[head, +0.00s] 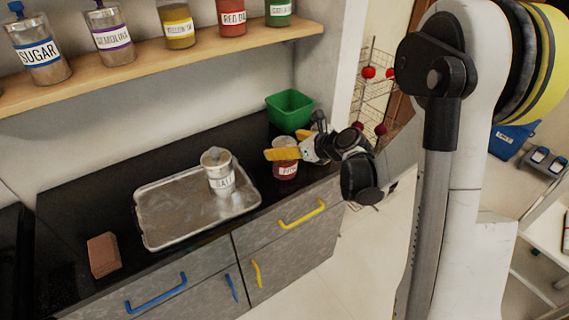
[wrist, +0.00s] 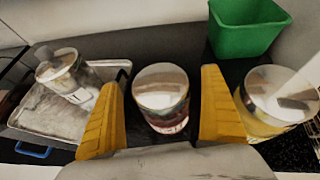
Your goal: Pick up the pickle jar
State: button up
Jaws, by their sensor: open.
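A jar with a metal lid and dark red contents (head: 286,171) stands on the black counter, right of the tray. Its label is too small to read, so I cannot tell if it is the pickle jar. My gripper (head: 283,154) is open, its yellow fingers at the upper part of this jar in the head view. In the wrist view the jar (wrist: 162,92) shows between the two open fingers of my gripper (wrist: 160,78), with gaps on both sides. A jar with yellow contents (wrist: 277,98) is right of the right finger, its label not readable.
A salt jar (head: 221,181) stands on a metal tray (head: 165,217) to the left. A green bin (head: 289,108) is behind my gripper. A brown block (head: 103,255) lies at the counter's left. A wooden shelf (head: 150,60) with several labelled jars runs above.

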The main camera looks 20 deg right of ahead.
jog(key=shift+w+a+f, duration=0.15)
jog(key=shift+w, duration=0.05)
jog(key=shift+s, duration=0.1)
jog(key=shift+c, duration=1)
jog(key=c, duration=1.3)
jog(key=shift+r, duration=0.2)
